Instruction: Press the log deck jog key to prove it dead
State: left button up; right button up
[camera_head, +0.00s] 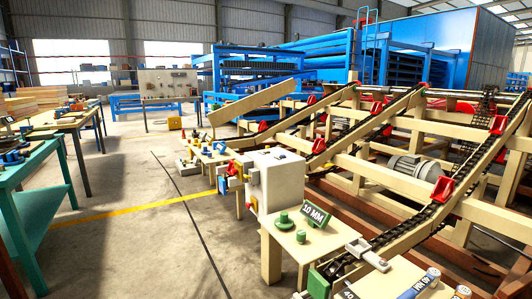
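The log deck (400,180) fills the right side, with cream beams, black chains and red dogs. A pale grey control box (280,182) stands at its near left corner. Small buttons or switches show on the box's left face, seen at a steep angle, with red, yellow and blue parts (230,172) beside it. I cannot tell which of these is the jog key, and no label is readable. Neither of my grippers is in view.
A small cream stand (290,242) in front of the box holds green round pieces (284,220) and a green "10 MM" sign (316,214). A teal bench (30,185) stands at the left.

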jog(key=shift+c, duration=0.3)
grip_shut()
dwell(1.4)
